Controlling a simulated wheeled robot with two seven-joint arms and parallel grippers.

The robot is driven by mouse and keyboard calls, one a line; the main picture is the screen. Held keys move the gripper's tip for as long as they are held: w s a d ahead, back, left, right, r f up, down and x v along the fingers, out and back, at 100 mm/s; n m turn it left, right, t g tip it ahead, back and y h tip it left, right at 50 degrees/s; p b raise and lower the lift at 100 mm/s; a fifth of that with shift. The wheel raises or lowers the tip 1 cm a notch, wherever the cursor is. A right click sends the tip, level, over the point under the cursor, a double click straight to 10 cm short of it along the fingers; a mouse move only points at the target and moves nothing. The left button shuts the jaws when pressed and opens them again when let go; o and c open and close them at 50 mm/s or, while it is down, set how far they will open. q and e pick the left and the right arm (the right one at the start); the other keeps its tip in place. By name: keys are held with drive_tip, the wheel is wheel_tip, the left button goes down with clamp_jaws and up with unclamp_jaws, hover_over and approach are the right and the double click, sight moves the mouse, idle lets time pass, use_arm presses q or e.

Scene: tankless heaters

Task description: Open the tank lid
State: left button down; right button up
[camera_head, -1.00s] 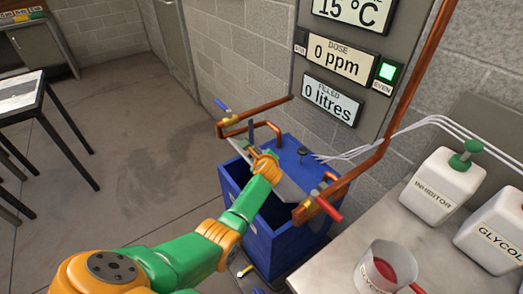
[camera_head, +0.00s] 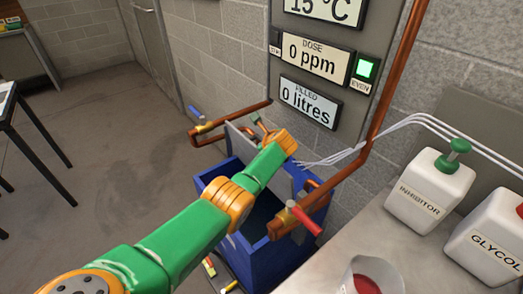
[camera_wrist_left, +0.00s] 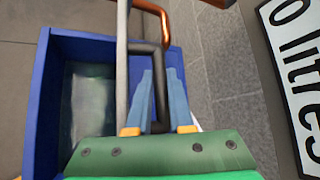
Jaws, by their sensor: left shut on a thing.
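The blue tank (camera_head: 275,250) stands on the floor below the wall panel, its inside partly visible. Its grey lid (camera_head: 238,140) is tipped up steeply and partly hidden behind my left arm. In the left wrist view the lid (camera_wrist_left: 122,70) is seen nearly edge-on, with a dark bar handle (camera_wrist_left: 161,70) beside it. My left gripper (camera_wrist_left: 160,88) is shut on the handle, its fingers either side of the bar. In the head view my left gripper (camera_head: 262,127) is above the tank, its fingers mostly hidden by my wrist. My right gripper is not in view.
Copper pipes with a red-handled valve (camera_head: 303,217) and a blue-handled valve (camera_head: 198,114) flank the tank. At right, a bench (camera_head: 345,235) holds an inhibitor jug (camera_head: 428,195), a glycol jug (camera_head: 485,245) and a measuring jug (camera_head: 372,275). Floor at left is open.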

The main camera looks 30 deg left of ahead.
use_arm(q)
drive_tip(key=shift+w+d, duration=0.1)
drive_tip(key=shift+w, duration=0.05)
idle(0.3)
drive_tip(key=c, duration=1.1)
unclamp_jaws()
drive_tip(key=r+p, duration=0.1)
drive_tip(key=p, duration=0.1)
drive_tip(key=s+d+r+p, duration=0.1)
drive_tip(key=p, duration=0.1)
drive_tip(key=shift+s+d+r, duration=0.1)
drive_tip(key=shift+r, duration=0.1)
drive_tip(key=p+v, duration=0.1)
drive_tip(key=v, duration=0.2)
drive_tip(key=shift+s+f+p, duration=0.1)
drive_tip(key=shift+f+p, duration=0.15)
drive_tip(key=shift+p, duration=0.15)
drive_tip(key=shift+s+d+r, duration=0.3)
drive_tip(key=shift+s+d, duration=0.15)
drive_tip(key=shift+d, duration=0.05)
